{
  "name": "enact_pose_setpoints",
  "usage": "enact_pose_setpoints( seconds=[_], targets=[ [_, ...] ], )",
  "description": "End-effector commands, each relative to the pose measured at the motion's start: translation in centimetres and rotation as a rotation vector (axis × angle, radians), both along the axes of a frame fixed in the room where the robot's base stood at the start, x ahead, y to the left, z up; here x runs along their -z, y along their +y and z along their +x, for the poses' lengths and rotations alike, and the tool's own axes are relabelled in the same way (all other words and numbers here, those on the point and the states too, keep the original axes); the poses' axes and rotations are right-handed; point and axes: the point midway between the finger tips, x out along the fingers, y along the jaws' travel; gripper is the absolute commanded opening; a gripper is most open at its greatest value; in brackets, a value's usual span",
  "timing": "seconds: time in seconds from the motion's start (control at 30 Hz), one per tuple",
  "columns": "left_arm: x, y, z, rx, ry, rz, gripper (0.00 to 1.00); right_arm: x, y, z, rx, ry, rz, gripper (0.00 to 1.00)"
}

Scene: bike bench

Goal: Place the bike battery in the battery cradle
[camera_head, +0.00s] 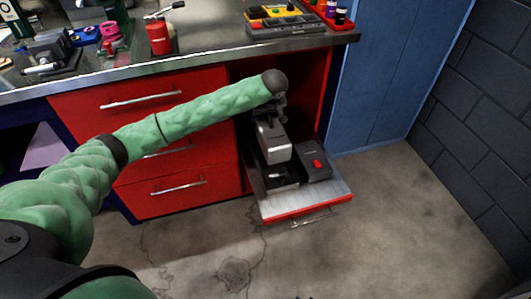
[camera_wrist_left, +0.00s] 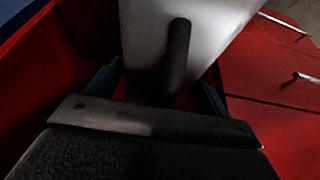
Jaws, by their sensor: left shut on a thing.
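The bike battery (camera_head: 273,145) appears as a light grey block with a dark upper end, in the head view. My left gripper (camera_head: 267,120) is shut on its upper end and holds it over the open bottom drawer (camera_head: 305,198). In the wrist view the pale battery body (camera_wrist_left: 215,25) with a dark bar fills the upper middle, between the dark fingers of my left gripper (camera_wrist_left: 165,92). I cannot tell whether the battery touches anything in the drawer. I cannot pick out the battery cradle for certain. My right gripper is not in view.
A dark grey box with a red button (camera_head: 316,161) sits in the drawer, right of the battery. A blue cabinet (camera_head: 385,80) stands right. Floor in front is clear.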

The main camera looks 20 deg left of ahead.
Motion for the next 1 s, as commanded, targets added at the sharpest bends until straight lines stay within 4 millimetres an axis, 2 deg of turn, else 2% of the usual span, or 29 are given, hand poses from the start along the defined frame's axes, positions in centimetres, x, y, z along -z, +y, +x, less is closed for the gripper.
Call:
enact_pose_setpoints(
  seconds=[0.17, 0.6, 1.0],
  targets=[
    [0.3, 0.0, 0.2, 0.0, -0.007, -0.001, 0.09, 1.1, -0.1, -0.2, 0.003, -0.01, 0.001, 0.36],
    [5.4, 0.0, 0.2, 0.0, -0.007, -0.001, 0.09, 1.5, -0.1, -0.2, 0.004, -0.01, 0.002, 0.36],
    [7.2, 0.0, 0.2, 0.0, -0.007, -0.002, 0.09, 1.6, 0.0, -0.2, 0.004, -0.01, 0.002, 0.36]
  ],
)
